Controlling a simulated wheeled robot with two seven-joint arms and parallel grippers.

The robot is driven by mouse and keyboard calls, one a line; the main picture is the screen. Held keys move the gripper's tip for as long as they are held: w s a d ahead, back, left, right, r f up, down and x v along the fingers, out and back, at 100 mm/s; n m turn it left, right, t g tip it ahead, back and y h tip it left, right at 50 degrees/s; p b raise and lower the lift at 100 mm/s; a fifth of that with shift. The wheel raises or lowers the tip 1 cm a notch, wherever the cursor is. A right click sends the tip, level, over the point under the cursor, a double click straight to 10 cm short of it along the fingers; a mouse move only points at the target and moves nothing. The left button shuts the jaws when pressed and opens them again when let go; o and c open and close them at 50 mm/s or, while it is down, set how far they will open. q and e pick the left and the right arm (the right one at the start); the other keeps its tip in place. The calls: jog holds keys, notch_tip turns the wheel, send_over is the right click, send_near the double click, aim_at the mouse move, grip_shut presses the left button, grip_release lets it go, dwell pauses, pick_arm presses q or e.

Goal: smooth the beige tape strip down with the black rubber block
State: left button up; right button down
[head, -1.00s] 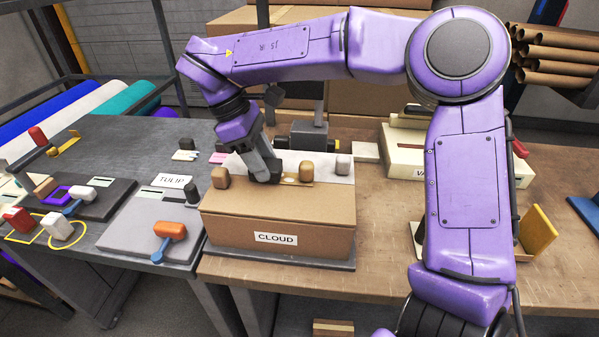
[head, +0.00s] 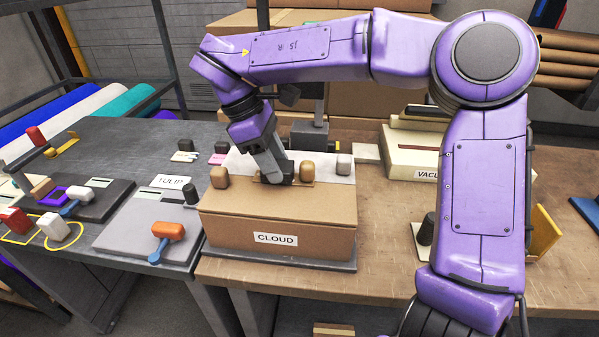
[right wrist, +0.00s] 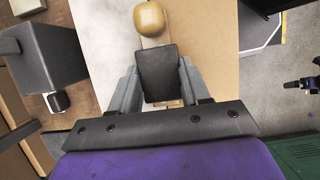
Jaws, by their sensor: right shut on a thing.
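The beige tape strip (head: 261,181) lies on top of the brown box labelled CLOUD (head: 225,232), between two tan knobs. My right gripper (head: 284,181) is over the right part of the strip, near the right knob (head: 307,170), pointing down. In the right wrist view its fingers (right wrist: 158,88) are shut on the black rubber block (right wrist: 157,72). The block appears to be down at the strip, but I cannot tell whether it touches. It hides part of the strip. My left gripper is not in view.
A dark block-shaped stand (head: 308,136) is behind the box. A grey board with an orange-handled tool (head: 168,230) lies left. A beige VACUUM-like labelled box (head: 400,163) is right.

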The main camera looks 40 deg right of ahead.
jog(key=shift+w, duration=0.1)
jog(key=shift+w+a, duration=0.75)
jog(key=shift+w, duration=0.1)
jog(key=shift+d, duration=0.1)
jog(key=shift+s+d+b, duration=0.45)
jog(key=shift+s+d, duration=0.4)
jog(key=shift+s, duration=0.1)
jog(key=shift+a, duration=0.1)
